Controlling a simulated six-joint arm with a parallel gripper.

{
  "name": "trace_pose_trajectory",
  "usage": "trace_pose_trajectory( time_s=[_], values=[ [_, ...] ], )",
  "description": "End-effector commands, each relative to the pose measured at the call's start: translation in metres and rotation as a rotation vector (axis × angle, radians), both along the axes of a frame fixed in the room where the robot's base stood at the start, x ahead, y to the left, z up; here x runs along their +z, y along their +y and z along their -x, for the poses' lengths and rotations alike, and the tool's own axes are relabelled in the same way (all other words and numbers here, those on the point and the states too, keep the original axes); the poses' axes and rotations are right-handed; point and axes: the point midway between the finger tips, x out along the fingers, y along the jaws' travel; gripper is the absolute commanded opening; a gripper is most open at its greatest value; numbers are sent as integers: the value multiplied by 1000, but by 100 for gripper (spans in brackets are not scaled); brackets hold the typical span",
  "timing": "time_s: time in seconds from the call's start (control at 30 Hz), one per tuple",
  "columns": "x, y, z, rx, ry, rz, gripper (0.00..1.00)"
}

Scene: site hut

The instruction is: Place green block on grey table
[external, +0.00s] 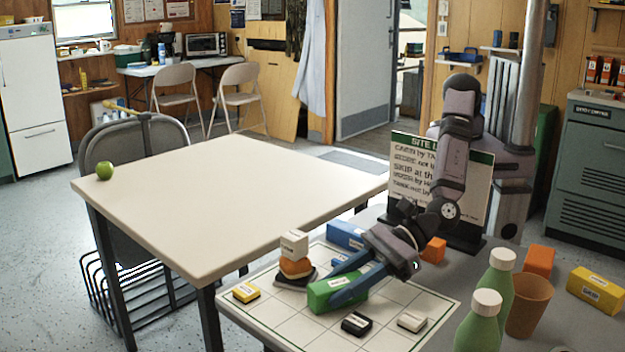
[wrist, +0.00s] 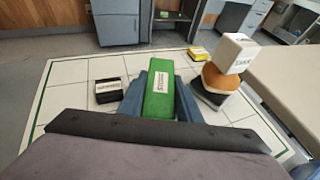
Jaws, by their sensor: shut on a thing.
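The green block (external: 322,293) has a white label and is over the white gridded board at the front. My gripper (external: 338,284) is shut on it, with one blue finger on each side.
Green bottles (external: 480,322) and an orange cup (external: 529,305) stand right. The beige table (external: 230,200) is left.

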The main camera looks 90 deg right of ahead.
Motion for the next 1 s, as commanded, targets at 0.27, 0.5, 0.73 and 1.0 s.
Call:
trace_pose_trajectory(
  time_s=[0.27,0.5,0.73,1.0],
  values=[
    [-1,0,0,0,-1,-1,6],
    [-2,0,0,-1,1,1,50],
    [-2,0,0,-1,1,1,50],
    [8,-5,12,-1,1,2,50]
  ],
)
